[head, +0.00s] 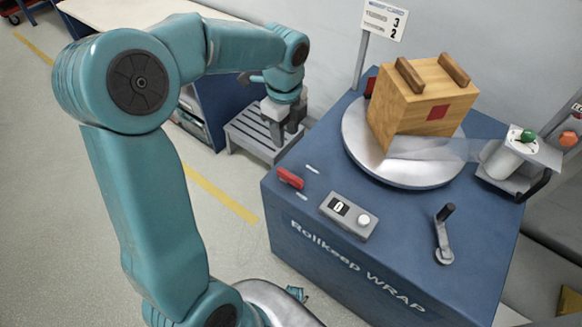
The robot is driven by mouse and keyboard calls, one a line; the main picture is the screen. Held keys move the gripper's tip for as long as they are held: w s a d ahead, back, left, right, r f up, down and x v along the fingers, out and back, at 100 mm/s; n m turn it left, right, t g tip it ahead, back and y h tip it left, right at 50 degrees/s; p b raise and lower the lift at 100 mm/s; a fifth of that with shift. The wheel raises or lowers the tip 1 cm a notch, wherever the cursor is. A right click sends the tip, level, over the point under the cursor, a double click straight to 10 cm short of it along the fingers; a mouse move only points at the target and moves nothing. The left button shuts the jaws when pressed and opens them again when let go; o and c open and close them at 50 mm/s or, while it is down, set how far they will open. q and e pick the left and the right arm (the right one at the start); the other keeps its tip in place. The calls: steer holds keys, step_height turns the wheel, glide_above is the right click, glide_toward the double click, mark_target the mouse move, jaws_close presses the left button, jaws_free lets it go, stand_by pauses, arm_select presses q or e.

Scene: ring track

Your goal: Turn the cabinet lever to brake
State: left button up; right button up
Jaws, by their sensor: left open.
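The blue cabinet (282,207) stands right of centre, with "Rollkeep WRAP" on its front. A small red lever (290,178) lies on its top near the left edge. White marks (312,169) sit on either side of the lever; I cannot read any brake label. My left gripper (280,137) is open, fingers down, beyond the cabinet's left edge. It is apart from the lever, up and left of it in the picture, over a grey slatted stand. My right gripper is not in view.
A round turntable (407,178) carries a wooden box (425,95) with film stretched to a roll holder (500,165). A control box (349,215) and a black-handled crank (444,235) sit on the cabinet top. The slatted stand (250,138) is beside the cabinet. Floor at left is clear.

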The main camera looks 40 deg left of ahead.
mark_target(286, 173)
arm_select(q)
step_height(286, 173, down, 16)
steer(key=b, duration=0.3)
steer(key=shift+s+r+b, duration=0.15)
steer(key=shift+r+b, duration=0.1)
steer(key=shift+b, duration=0.1)
jaws_close()
